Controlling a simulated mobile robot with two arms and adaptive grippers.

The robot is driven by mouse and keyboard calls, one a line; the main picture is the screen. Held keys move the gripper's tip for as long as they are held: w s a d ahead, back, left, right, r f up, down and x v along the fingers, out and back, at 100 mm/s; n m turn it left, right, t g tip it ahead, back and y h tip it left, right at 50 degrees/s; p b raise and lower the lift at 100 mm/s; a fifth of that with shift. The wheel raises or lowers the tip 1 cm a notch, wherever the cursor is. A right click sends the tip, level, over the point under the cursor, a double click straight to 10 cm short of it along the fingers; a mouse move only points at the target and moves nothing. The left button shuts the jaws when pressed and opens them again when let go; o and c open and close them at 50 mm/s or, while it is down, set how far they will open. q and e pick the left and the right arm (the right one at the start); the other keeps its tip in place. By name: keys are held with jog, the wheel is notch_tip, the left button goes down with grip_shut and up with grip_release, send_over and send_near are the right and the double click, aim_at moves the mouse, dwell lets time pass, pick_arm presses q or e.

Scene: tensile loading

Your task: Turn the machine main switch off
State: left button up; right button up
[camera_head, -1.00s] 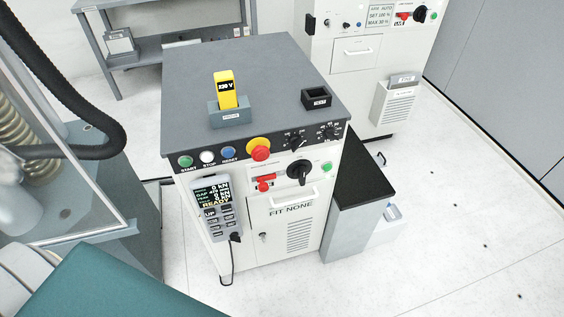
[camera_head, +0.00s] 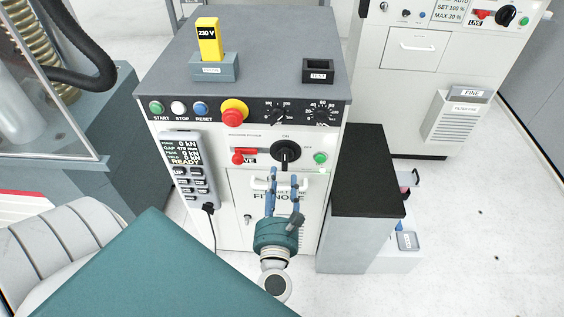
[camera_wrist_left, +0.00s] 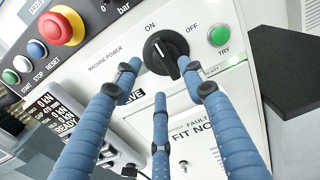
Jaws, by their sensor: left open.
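The main switch is a black rotary knob (camera_head: 286,154) on the machine's white front panel, with ON above it and OFF to its upper right. It also shows in the left wrist view (camera_wrist_left: 165,51), where its grip bar leans toward ON. My left gripper (camera_head: 286,174) has a teal body and blue fingers and is open, just below the knob. My right gripper is not in view.
A red emergency stop (camera_head: 233,115) and a red lockout piece (camera_head: 243,157) sit left of the knob, and a green TRY button (camera_head: 320,159) sits right. A hand controller (camera_head: 186,170) hangs at the left. A black-topped cabinet (camera_head: 366,175) stands at the right.

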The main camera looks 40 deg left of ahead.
aim_at(283, 161)
pick_arm(q)
jog(key=p+x, duration=0.1)
jog(key=x, duration=0.6)
jog(key=shift+w, duration=0.2)
jog(key=shift+d, duration=0.1)
grip_shut()
